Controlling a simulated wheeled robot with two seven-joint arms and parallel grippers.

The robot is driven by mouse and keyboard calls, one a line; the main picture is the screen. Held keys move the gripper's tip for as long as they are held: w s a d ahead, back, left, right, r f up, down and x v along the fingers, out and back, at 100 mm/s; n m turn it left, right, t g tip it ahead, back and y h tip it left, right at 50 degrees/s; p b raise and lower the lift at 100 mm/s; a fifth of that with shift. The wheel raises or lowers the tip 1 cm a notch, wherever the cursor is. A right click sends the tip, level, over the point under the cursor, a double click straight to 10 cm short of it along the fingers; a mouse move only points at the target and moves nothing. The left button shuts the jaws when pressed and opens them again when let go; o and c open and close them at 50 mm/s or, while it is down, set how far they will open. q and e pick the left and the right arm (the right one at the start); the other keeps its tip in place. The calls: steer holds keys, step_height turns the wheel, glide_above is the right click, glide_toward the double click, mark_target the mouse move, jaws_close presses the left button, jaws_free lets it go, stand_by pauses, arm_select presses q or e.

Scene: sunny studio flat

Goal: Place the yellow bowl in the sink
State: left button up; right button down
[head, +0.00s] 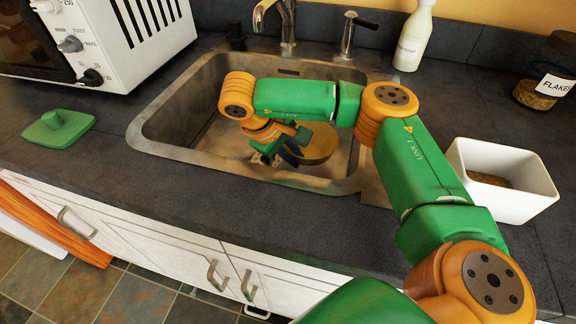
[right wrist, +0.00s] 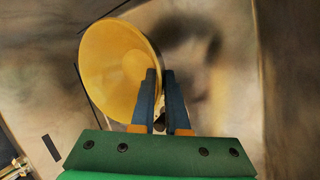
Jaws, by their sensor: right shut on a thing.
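The yellow bowl (head: 319,146) is inside the metal sink (head: 190,150), toward its front right part. It also shows in the right wrist view (right wrist: 112,70), tilted, with its inside facing the camera. My right gripper (head: 294,150) reaches down into the sink and is shut on the bowl's rim. In the right wrist view its two blue fingers (right wrist: 163,85) stand close together at the bowl's right edge. My forearm hides part of the sink. I cannot tell whether the bowl touches the sink floor. My left gripper is not in view.
A faucet (head: 287,25) and its lever (head: 347,38) stand behind the sink. A white soap bottle (head: 413,38), a dark flakes jar (head: 546,80) and a white square container (head: 500,185) are on the right. A green lid-like object (head: 57,127) and a white oven (head: 105,40) are on the left.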

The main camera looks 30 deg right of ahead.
steer(key=shift+f, duration=1.7)
steer(key=c, duration=0.9)
jaws_free()
steer(key=p+v, duration=0.1)
steer(key=v, duration=1.1)
steer(key=shift+r+p, duration=0.1)
steer(key=shift+p, duration=0.3)
